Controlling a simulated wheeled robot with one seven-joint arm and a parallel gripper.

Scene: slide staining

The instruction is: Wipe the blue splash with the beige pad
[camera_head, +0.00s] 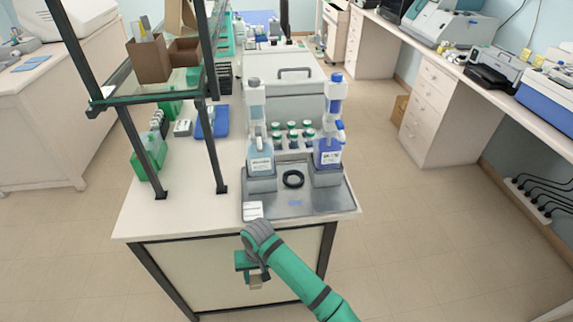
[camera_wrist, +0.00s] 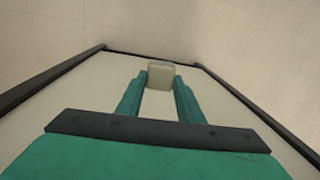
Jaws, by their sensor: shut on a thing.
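The blue splash (camera_head: 295,203) is a small flat smear on the front of the grey metal tray (camera_head: 325,207), in the head view. My gripper (camera_head: 254,276) hangs in front of the bench's front panel, below the bench top and to the lower left of the splash. It is shut on the beige pad (camera_head: 256,283), a small block. In the wrist view the pad (camera_wrist: 160,77) sits between the two green fingertips (camera_wrist: 161,83). The pad is clear of the tray and the splash. The splash is not in the wrist view.
On the tray stand a pale-blue bottle (camera_head: 261,158), a dark-blue bottle (camera_head: 328,150) and a black ring (camera_head: 293,179). A white pad-like item (camera_head: 252,210) lies at the tray's front left corner. Shelf posts (camera_head: 212,150) rise at left. Floor is open at right.

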